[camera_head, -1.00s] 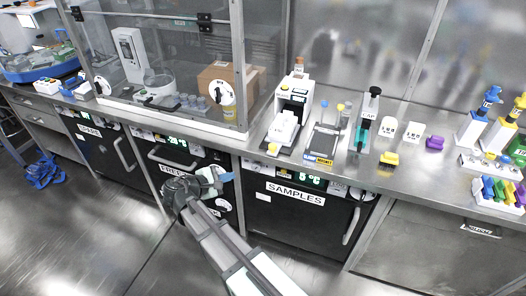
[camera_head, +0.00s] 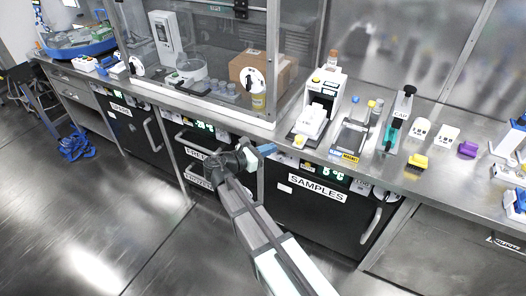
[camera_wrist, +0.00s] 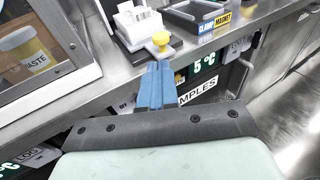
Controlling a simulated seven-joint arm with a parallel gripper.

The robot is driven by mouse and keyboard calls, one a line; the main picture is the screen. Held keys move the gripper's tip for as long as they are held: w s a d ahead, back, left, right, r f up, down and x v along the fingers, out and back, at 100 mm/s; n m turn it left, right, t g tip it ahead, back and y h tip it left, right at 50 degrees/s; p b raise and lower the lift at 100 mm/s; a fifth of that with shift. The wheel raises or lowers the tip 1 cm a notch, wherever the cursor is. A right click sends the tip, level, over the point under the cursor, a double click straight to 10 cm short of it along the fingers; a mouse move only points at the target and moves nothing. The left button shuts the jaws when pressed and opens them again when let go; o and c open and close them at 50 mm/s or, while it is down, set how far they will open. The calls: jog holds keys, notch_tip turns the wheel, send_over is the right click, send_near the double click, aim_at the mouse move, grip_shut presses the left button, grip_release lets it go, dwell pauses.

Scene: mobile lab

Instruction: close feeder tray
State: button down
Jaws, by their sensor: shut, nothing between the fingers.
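What looks like the feeder tray (camera_head: 312,122) sticks out from the front of a white machine (camera_head: 325,90) on the bench, holding a white block. It reads as pulled out. A yellow knob (camera_head: 299,142) is at its front end, near the bench edge. In the wrist view the tray (camera_wrist: 118,32) is at the top, with the yellow knob (camera_wrist: 160,39) just beyond my fingertips. My gripper (camera_head: 268,149) is shut and empty, its blue fingers (camera_wrist: 159,66) pointing towards the knob. A small gap seems to remain; contact cannot be told for certain.
A clamp magnet station (camera_head: 350,140) stands right of the tray. A glass enclosure (camera_head: 200,60) is to the left. Below the bench edge are the samples fridge (camera_head: 318,215) and freezer doors. The floor (camera_head: 90,220) in front is clear.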

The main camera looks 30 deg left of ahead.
aim_at(305, 116)
jog(key=x, duration=0.9)
jog(key=shift+w, duration=0.1)
jog(key=shift+w, duration=0.1)
jog(key=w, duration=1.4)
jog(key=shift+w, duration=0.6)
jog(key=shift+w+r, duration=0.1)
jog(key=shift+w, duration=0.05)
jog(key=v, duration=1.5)
jog(key=shift+d+f, duration=0.2)
jog(key=shift+f, duration=0.05)
